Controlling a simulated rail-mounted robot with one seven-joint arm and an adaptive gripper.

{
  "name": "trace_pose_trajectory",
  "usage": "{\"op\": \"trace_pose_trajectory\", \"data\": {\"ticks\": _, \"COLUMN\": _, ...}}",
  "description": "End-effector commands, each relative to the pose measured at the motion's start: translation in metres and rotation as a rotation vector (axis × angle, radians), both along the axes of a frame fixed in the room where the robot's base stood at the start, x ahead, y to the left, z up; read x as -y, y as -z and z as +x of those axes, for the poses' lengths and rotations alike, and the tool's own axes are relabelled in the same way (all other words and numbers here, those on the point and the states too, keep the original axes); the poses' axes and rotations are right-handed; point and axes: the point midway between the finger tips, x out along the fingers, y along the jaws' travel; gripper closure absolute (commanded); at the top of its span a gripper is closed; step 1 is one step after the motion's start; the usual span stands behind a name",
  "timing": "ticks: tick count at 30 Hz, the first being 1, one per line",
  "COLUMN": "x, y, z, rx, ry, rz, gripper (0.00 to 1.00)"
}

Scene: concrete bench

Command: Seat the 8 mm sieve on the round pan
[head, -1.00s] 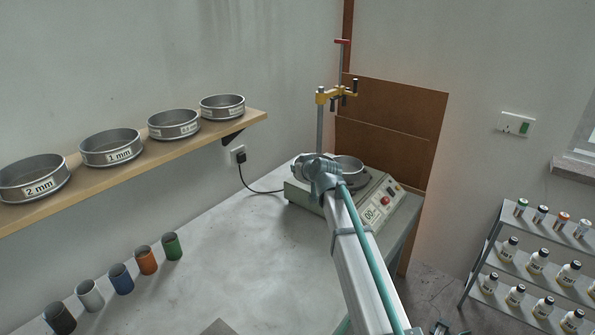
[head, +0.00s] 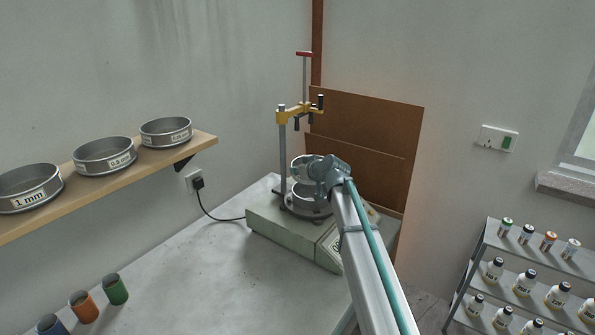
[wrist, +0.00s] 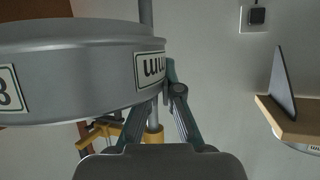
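The 8 mm sieve (head: 301,168) is a grey metal ring held above the shaker at the end of my arm. It fills the upper left of the wrist view (wrist: 75,70), where parts of its label, an "8" and "mm" letters, show. My gripper (head: 322,172) is at its right side in the head view; in the wrist view its fingers (wrist: 168,98) are closed at the sieve's wall. The round pan (head: 308,207) sits on the shaker (head: 295,240), just below the sieve and apart from it. My gripper and arm partly cover the pan and shaker.
The clamp post (head: 283,150) with a yellow bar (head: 297,114) stands at the shaker's back left, close to the sieve. A shelf (head: 120,165) with labelled sieves is at left. Coloured cups (head: 115,289) stand on the bench, whose middle is clear. A bottle rack (head: 520,270) stands right.

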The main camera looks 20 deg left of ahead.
Motion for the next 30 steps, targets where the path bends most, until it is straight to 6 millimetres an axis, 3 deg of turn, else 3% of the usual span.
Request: {"op": "trace_pose_trajectory", "data": {"ticks": 30, "x": 0.000, "y": 0.050, "z": 0.001, "rx": 0.002, "ry": 0.002, "rz": 0.001, "gripper": 1.00}}
